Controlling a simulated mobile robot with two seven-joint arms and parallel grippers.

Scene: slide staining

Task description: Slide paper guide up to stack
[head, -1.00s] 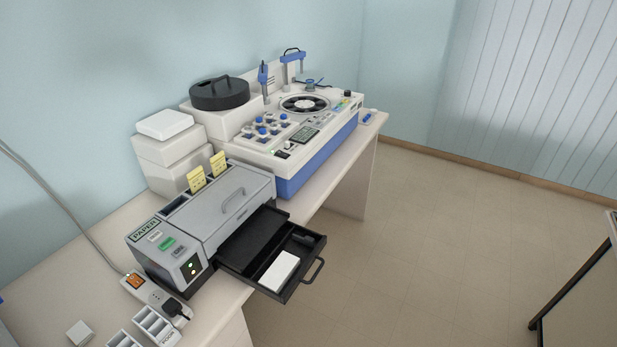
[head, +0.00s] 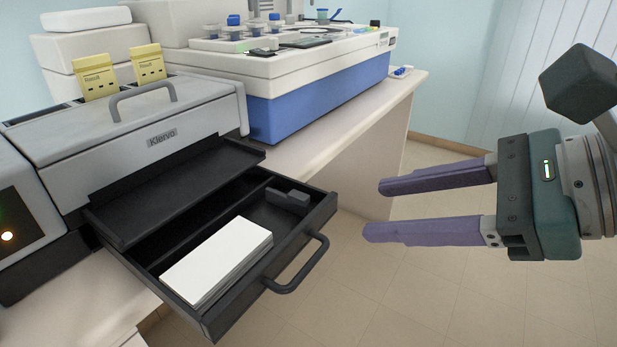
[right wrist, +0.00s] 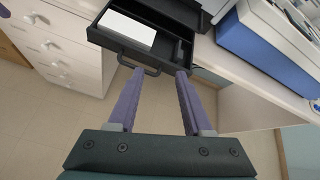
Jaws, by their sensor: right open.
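The paper stack (head: 217,259) is white and lies in the open black drawer (head: 318,217) of the grey printer (head: 150,125). The paper guide (head: 288,200) is a small dark block in the same drawer, toward the far right, with a gap between it and the stack. In the right wrist view the stack (right wrist: 127,30) and the guide (right wrist: 181,50) also show. My right gripper (head: 375,210) is open and empty, to the right of the drawer and apart from it. In the right wrist view its fingers (right wrist: 159,72) point toward the drawer handle.
The drawer handle (head: 300,266) sticks out over the floor at the front. A large white and blue machine (head: 320,95) stands behind on the bench. Two yellow cards (head: 122,72) stand up from the printer's top. The space right of the bench is clear.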

